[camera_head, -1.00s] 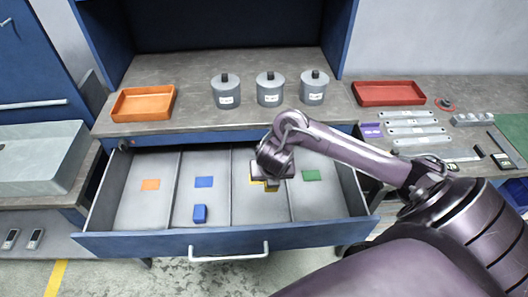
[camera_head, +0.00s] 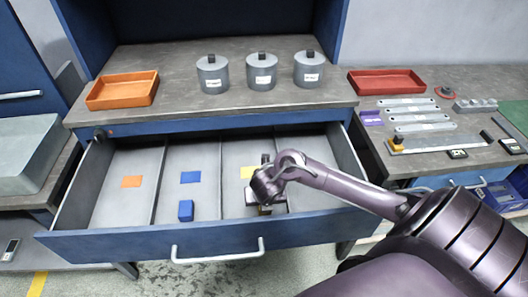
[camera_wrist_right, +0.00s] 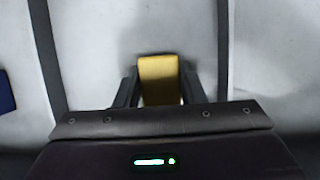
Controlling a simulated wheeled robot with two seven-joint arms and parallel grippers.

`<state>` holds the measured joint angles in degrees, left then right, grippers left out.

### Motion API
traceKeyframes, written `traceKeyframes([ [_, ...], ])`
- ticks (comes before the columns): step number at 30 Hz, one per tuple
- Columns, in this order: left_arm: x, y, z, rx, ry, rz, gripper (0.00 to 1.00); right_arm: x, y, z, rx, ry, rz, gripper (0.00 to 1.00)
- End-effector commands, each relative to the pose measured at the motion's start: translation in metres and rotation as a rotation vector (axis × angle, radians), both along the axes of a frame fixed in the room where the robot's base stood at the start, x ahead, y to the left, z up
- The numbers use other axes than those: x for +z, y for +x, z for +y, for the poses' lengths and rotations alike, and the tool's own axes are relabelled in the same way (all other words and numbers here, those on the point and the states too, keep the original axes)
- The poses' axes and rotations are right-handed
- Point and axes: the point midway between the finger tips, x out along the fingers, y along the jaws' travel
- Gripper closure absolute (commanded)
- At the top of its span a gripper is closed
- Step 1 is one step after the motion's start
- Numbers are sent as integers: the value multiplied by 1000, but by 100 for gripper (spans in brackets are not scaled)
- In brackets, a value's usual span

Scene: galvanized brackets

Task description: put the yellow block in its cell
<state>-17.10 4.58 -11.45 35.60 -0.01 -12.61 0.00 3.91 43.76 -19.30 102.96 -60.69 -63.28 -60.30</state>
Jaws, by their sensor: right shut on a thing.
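The yellow block (camera_wrist_right: 160,78) sits between the fingers of my right gripper (camera_wrist_right: 160,92), which is shut on it. In the head view my right gripper (camera_head: 265,207) is low in the open drawer (camera_head: 150,242), within the third cell from the left, in front of that cell's yellow patch (camera_head: 247,172). The gripper mostly hides the block there. In the wrist view the block is between two dividers. I cannot tell whether it touches the drawer floor. My left gripper is not in view.
A blue block (camera_head: 186,210) lies in the second cell, in front of a blue patch (camera_head: 190,177). The first cell holds only an orange patch (camera_head: 132,181). My arm covers much of the fourth cell. Lidded canisters (camera_head: 262,72) and trays stand on the bench behind.

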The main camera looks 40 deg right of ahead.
Motion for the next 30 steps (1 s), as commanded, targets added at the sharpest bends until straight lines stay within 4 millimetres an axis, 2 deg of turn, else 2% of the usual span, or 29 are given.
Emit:
traceKeyframes([
  [12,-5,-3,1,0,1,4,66,-7,1,0,-1,0,-2,90],
  [13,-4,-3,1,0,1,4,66,-6,0,0,-1,1,-2,61],
  [18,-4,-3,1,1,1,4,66,-6,0,0,-1,1,-2,42],
  [26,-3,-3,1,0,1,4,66,-5,0,0,-1,1,-1,42],
  [30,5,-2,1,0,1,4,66,7,-2,2,2,2,-2,42],
])
